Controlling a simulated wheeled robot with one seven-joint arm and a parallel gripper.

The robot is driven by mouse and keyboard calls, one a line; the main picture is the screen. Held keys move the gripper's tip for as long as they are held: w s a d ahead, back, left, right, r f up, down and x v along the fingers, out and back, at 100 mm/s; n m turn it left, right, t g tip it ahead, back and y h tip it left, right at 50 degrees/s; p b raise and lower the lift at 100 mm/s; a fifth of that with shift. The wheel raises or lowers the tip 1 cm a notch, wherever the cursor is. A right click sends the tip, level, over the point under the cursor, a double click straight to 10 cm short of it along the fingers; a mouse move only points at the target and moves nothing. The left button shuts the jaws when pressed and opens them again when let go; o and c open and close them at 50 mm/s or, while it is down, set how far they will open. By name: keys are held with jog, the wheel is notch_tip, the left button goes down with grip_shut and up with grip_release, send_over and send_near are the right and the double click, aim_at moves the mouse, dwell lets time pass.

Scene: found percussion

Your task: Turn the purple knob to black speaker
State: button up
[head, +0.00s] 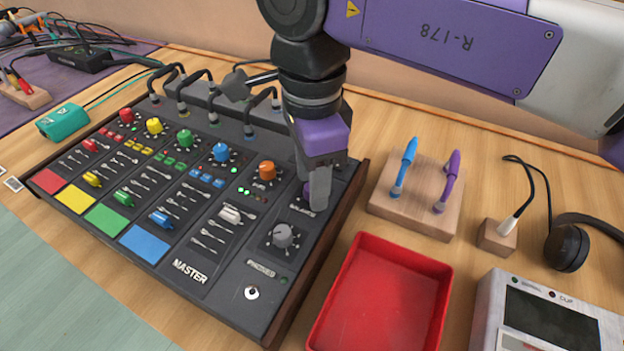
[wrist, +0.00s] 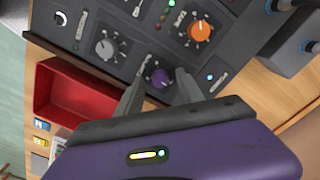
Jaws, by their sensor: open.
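The purple knob (wrist: 160,77) sits on the dark mixer panel, below the orange knob (wrist: 199,32) in the wrist view. In the head view the purple knob (head: 307,191) is mostly hidden behind my gripper (head: 320,200). In the wrist view my gripper (wrist: 161,74) is open, with one finger on each side of the purple knob. I cannot tell whether the fingers touch it. The knob's pointer and markings are too small to read. I cannot make out a black speaker in either view.
The mixer (head: 190,262) carries several coloured knobs and faders. A grey knob (head: 281,236) lies close in front of my gripper. To the right are a red tray (head: 375,310), a wooden block (head: 415,212) with blue and purple pegs, and black headphones (head: 567,248).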

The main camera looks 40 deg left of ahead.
jog(key=shift+f, duration=0.15)
grip_shut()
